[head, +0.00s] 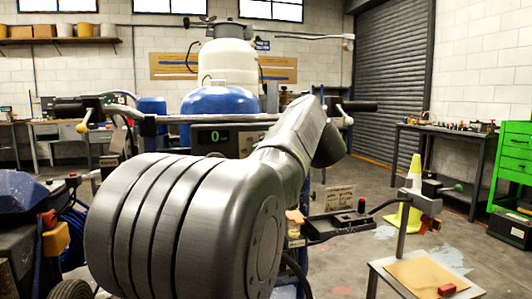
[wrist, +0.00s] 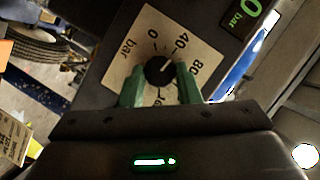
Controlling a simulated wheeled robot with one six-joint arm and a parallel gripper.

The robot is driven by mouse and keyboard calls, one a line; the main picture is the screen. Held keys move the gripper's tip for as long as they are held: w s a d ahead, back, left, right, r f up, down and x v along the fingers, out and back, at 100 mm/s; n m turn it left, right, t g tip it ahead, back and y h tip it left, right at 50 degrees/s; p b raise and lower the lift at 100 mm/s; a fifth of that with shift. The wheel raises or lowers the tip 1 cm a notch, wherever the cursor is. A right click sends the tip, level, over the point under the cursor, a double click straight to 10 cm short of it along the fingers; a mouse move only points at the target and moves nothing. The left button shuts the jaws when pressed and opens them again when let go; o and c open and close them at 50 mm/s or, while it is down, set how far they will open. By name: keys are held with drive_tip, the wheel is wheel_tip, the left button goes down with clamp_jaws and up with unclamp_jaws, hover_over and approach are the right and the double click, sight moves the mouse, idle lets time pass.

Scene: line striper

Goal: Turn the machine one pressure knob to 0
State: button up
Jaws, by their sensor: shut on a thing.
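In the wrist view the black round pressure knob (wrist: 159,72) sits on a beige dial plate (wrist: 128,73) marked 0, 40, 80 and "bar". A further mark at the lower side is partly hidden. A light pointer line on the knob seems to point toward the 40. The green fingers of my gripper (wrist: 160,84) stand on either side of the knob and are shut on it. A display (wrist: 243,14) beside the plate shows a green 0 bar. In the head view the display (head: 214,137) also reads 0; my arm hides the knob and gripper.
The machine's handlebar (head: 190,119) crosses behind my arm, with a blue tank (head: 217,100) beyond. A small stand with a tray (head: 425,274) is at the right front. A yellow-green cone (head: 411,200) stands behind it. Dark equipment (head: 22,225) fills the left.

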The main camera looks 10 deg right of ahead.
drive_tip(key=n+h, duration=0.1)
drive_tip(key=n, duration=0.1)
drive_tip(key=n+h, duration=0.2)
drive_tip(key=n+g+h, duration=0.1)
drive_tip(key=n, duration=0.2)
drive_tip(key=shift+a+r+h, duration=0.1)
drive_tip(key=shift+a+h, duration=0.3)
drive_tip(key=shift+n, duration=0.3)
idle(0.4)
drive_tip(key=o, duration=1)
drive_tip(key=p+v, duration=0.2)
drive_tip(key=v, duration=1.2)
drive_tip(key=shift+p, duration=0.3)
